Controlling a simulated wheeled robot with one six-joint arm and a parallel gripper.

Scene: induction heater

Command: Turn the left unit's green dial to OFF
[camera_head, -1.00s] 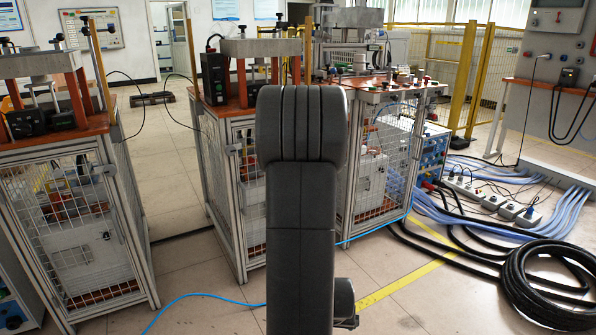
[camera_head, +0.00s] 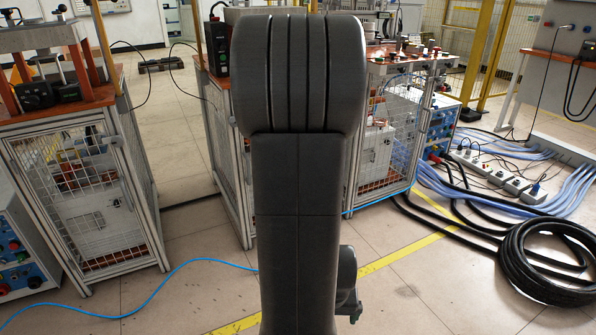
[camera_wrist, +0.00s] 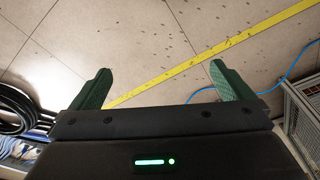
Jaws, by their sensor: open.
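A blue control panel (camera_head: 14,258) with small knobs, some of them red or green, shows at the lower left edge of the head view, partly cut off. Which knob is the green dial, and how it is set, is too small to tell. My gripper (camera_wrist: 159,66) is open and empty in the wrist view, its two green fingers apart over bare floor. No dial is in the wrist view.
A caged bench (camera_head: 85,200) stands at the left, another (camera_head: 222,150) behind my arm. A blue cable (camera_head: 150,300) crosses the tiled floor. At the right lie a black hose coil (camera_head: 548,262) and power strips (camera_head: 497,178). Open floor lies between the benches.

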